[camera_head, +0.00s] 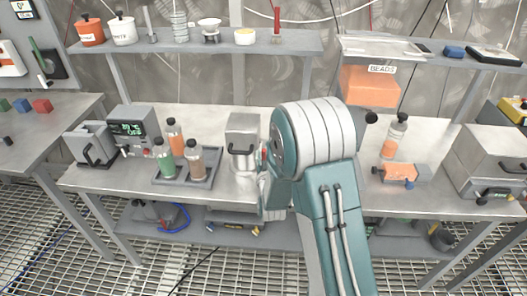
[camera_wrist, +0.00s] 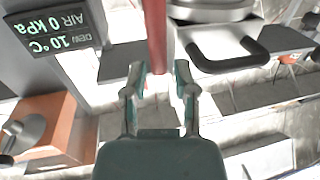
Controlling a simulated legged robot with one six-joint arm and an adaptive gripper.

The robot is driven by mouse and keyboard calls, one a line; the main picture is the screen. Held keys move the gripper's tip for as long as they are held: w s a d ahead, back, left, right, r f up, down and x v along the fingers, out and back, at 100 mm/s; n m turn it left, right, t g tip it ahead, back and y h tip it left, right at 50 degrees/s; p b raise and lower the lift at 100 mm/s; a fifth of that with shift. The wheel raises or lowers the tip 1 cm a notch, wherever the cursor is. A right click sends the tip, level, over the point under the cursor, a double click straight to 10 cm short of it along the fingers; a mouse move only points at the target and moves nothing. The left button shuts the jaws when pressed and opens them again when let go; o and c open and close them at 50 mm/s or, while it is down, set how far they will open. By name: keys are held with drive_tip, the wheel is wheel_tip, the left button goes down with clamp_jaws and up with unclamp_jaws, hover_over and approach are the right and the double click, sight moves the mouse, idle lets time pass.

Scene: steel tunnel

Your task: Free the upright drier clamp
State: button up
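In the head view a clear upright column with orange filling and a dark cap (camera_head: 394,136) stands at the right of the bench. It may be the upright drier; I cannot make out its clamp. An orange-and-grey device (camera_head: 400,173) lies in front of it. My gripper (camera_wrist: 160,76) is open in the wrist view. A red bar (camera_wrist: 157,35) shows between and beyond its fingertips, and I cannot tell whether they touch it. A black loop handle (camera_wrist: 230,57) is to the right.
A silver pot with a black handle (camera_head: 242,140) stands left of my arm. A tray (camera_head: 187,180) holds three bottles. Shelves (camera_head: 200,42) run above the bench.

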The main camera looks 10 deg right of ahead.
drive_tip(key=shift+w+d, duration=0.15)
drive_tip(key=shift+w, duration=0.95)
clamp_jaws()
